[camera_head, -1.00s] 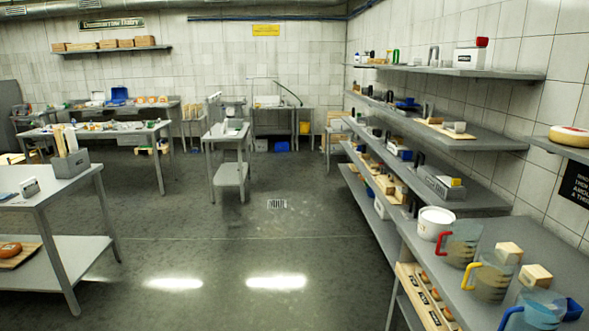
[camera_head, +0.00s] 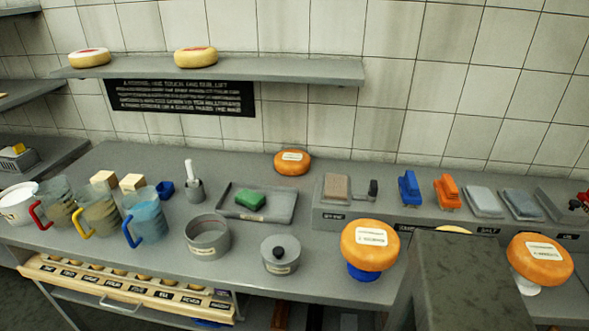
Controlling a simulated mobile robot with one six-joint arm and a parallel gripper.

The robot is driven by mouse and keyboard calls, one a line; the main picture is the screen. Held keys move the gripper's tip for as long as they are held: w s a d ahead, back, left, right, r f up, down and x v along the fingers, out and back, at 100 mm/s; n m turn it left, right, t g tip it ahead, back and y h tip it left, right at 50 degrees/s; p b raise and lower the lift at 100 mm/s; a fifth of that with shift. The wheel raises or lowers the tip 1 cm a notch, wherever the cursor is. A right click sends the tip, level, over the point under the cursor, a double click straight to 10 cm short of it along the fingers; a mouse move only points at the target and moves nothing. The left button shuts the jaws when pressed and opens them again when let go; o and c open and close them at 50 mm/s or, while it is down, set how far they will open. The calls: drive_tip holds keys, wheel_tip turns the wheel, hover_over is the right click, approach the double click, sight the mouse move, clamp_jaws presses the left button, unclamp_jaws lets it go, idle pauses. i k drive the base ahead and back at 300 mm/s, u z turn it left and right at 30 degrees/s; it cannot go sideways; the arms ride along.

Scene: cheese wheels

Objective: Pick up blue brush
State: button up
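The blue brush (camera_head: 409,187) stands on the raised grey ledge (camera_head: 335,211) at the back right of the grey counter (camera_head: 318,284). An orange brush (camera_head: 447,191) of like shape stands just right of it, apart from it. The blue brush is in plain view, with its bristles too small to make out. My gripper is not in view.
A brown block (camera_head: 337,188) and a dark item are left of the blue brush; grey-blue pads (camera_head: 484,201) are to the right. An orange cheese wheel (camera_head: 370,245) on a blue stand is in front. Jugs, pots and a tray (camera_head: 288,205) fill the counter's left and middle.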

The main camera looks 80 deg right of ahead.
sight(410, 193)
drive_tip(key=u, duration=0.1)
drive_tip(key=k, duration=1.05)
drive_tip(key=z, duration=1.55)
drive_tip(key=k, duration=0.2)
drive_tip(key=z, duration=2.45)
